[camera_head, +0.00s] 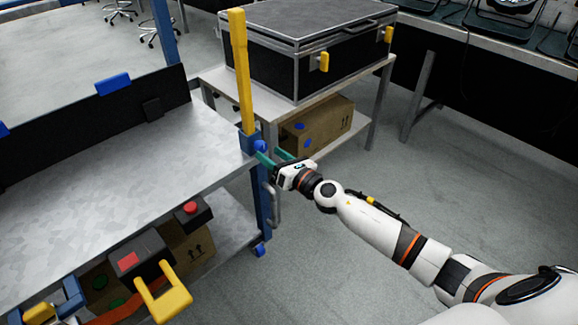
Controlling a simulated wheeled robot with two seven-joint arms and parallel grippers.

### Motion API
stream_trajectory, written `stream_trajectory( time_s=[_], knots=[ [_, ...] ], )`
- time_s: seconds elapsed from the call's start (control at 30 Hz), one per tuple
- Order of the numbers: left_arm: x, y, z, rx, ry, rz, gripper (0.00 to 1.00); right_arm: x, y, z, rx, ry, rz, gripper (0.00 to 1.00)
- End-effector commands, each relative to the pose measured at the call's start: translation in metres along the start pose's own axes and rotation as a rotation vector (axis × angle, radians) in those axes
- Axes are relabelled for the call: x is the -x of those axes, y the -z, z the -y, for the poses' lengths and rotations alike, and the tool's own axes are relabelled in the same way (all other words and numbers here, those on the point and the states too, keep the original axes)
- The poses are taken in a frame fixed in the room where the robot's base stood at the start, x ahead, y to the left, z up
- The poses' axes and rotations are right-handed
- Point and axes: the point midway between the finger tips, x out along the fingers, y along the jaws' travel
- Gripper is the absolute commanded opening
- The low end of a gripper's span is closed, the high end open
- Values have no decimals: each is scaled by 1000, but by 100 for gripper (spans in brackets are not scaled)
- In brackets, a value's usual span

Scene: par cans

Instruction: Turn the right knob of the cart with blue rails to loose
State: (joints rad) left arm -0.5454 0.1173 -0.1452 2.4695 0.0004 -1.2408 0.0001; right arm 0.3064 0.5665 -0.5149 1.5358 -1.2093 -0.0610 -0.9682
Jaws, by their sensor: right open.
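The cart with blue rails (130,160) stands at the left, with a bare grey metal top. At its right corner a blue post holds a yellow upright bar (240,70). A blue knob (260,146) sits on the right side of that post. My right gripper (272,157) is open, its green fingertips close beside the knob. I cannot tell whether they touch it. The fingers partly cover the post's side. My left gripper is not in view.
A grey cart (213,76) behind carries a black case (305,50), with a cardboard box (318,127) on its lower shelf. A grey handle (275,205) is on the blue-railed cart's right end. A yellow handle (163,300) shows at lower left. The floor at right is clear.

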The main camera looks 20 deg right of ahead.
Motion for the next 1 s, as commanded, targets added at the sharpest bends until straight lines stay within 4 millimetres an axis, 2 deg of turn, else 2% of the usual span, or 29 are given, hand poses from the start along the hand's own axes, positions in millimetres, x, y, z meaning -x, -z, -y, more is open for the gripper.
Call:
stream_trajectory(
  time_s=[0.03,0.2,0.4,0.6,1.0],
  knots=[
    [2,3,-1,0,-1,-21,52,13,0,0,1,-1,3,52],
    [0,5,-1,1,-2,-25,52,50,-2,-1,0,-1,4,52],
    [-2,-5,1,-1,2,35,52,77,-2,-1,0,-1,2,52],
    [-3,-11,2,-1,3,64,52,86,-1,0,1,-1,1,52],
    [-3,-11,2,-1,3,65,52,86,0,0,1,0,1,52]
  ],
)
